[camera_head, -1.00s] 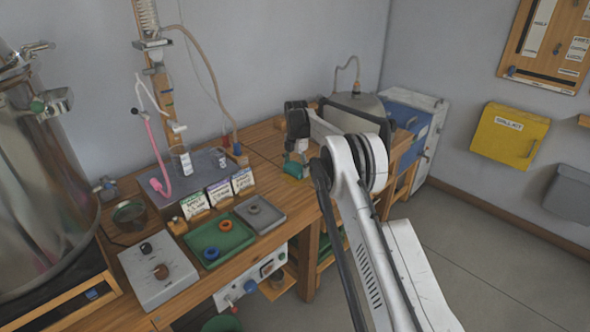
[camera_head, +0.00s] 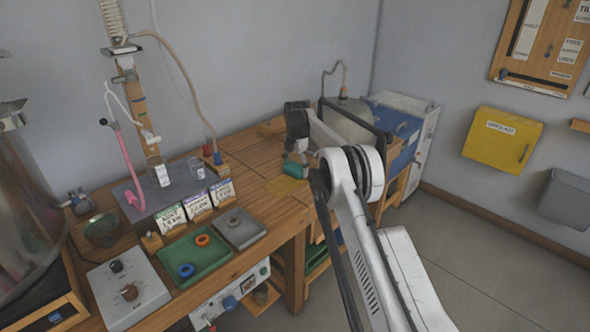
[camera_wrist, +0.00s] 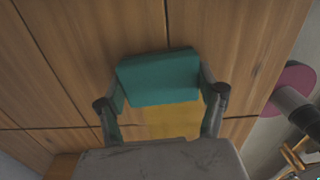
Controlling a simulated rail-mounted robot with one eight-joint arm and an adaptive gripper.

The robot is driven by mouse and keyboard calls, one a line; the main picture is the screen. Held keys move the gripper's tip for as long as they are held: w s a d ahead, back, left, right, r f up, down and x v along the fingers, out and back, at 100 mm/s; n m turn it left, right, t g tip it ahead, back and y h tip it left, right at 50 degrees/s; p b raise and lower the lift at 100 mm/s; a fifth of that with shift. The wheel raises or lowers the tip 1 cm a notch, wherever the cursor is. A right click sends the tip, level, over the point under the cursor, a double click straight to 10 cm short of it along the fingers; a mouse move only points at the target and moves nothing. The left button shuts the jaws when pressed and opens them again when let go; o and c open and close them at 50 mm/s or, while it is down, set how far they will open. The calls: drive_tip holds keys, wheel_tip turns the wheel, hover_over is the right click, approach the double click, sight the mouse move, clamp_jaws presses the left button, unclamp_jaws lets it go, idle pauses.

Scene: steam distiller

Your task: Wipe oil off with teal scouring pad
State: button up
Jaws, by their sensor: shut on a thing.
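The teal scouring pad (camera_wrist: 158,76) is held between the two fingers of my gripper (camera_wrist: 160,84) in the wrist view. In the head view the pad (camera_head: 294,168) shows at the end of my arm, over the wooden bench. The yellow oil patch (camera_head: 285,187) lies on the bench just in front of the pad. In the wrist view the oil (camera_wrist: 172,120) shows between my fingers, partly hidden by the pad and gripper body. I cannot tell whether the pad touches the bench.
A boiler vessel (camera_head: 347,124) stands behind my arm, beside a blue and white cabinet (camera_head: 400,125). Label cards (camera_head: 198,206), a green tray (camera_head: 207,259) and a grey tray (camera_head: 240,234) are on the bench to the left. Bare wood (camera_head: 240,158) lies left of the pad.

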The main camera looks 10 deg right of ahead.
drive_tip(key=shift+r+p, duration=1.35)
drive_tip(key=shift+r, duration=2.7)
